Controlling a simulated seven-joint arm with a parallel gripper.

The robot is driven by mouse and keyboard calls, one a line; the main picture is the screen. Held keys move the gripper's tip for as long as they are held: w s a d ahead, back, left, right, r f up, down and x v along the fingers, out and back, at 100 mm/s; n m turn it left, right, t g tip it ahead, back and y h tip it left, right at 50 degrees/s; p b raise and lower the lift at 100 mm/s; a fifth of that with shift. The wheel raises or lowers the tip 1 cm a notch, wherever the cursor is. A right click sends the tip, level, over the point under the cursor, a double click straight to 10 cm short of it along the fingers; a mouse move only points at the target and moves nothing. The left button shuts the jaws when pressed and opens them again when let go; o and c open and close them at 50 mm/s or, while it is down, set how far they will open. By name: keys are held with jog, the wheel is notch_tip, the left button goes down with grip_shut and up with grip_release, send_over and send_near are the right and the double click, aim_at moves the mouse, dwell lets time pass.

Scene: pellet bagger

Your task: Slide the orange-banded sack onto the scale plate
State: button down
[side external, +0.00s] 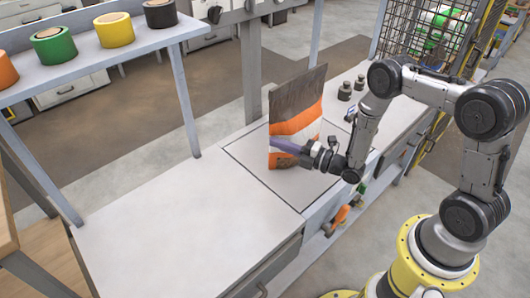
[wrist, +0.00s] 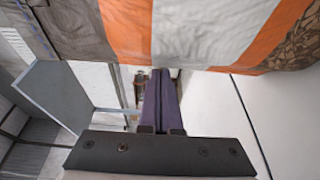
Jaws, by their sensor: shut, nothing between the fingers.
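The orange-banded sack (side external: 297,115) stands upright, with a dark top, orange and white bands and a dark pellet picture low down. It stands within the dark-outlined square of the scale plate (side external: 302,192), near its middle. My gripper (side external: 273,142) is shut and empty, its purple fingers crossing low in front of the sack's broad face. In the wrist view the shut fingers (wrist: 160,72) point at the sack (wrist: 178,35), which fills the top. They reach its near edge; I cannot tell whether they touch it. The sack's far side is hidden.
Small dark weights (side external: 345,91) stand on the bench behind the sack. The bench top (side external: 165,215) at the left is clear. A raised shelf (side external: 75,48) with coloured tape rolls stands at the upper left. A grey post (side external: 251,70) rises just behind the plate.

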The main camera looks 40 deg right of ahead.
jog(key=shift+d, duration=1.35)
jog(key=shift+a, duration=0.1)
